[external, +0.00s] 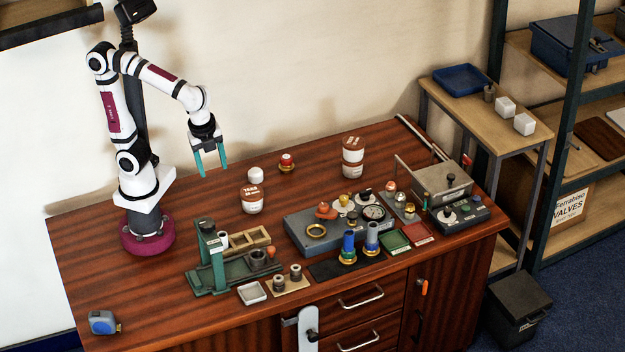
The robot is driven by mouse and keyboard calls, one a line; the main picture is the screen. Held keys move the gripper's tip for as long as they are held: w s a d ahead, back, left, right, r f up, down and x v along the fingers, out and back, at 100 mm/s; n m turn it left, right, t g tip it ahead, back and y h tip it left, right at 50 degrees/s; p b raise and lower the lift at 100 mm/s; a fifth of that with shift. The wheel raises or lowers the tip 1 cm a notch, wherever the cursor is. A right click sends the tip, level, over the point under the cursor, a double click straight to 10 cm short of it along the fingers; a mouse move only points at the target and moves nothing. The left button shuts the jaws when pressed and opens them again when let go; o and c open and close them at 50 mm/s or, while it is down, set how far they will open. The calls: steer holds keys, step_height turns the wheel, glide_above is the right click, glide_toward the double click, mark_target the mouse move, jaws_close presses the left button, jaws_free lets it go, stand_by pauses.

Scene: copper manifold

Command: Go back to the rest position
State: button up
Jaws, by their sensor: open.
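My gripper (209,163) has two teal fingers that point down and stand apart with nothing between them. It is raised above the back left part of the brown wooden table (170,290). It is up and to the left of a white jar with a brown band (252,199) and a small white lidded item (255,174), clear of both. The grey manifold block (305,238) lies to the right, with a brass ring (316,231), a gauge (374,212) and several fittings on it.
A green press-like fixture (215,262) stands in front of my arm. A brown and white cup (352,158) stands at the back. A tape measure (103,322) lies front left. The left tabletop is mostly clear.

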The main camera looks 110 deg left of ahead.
steer(key=s+f+n, duration=0.3)
steer(key=s, duration=0.6)
steer(key=shift+d+f+n+g, duration=0.3)
steer(key=shift+d+f+n, duration=0.05)
steer(key=shift+f+n, duration=0.05)
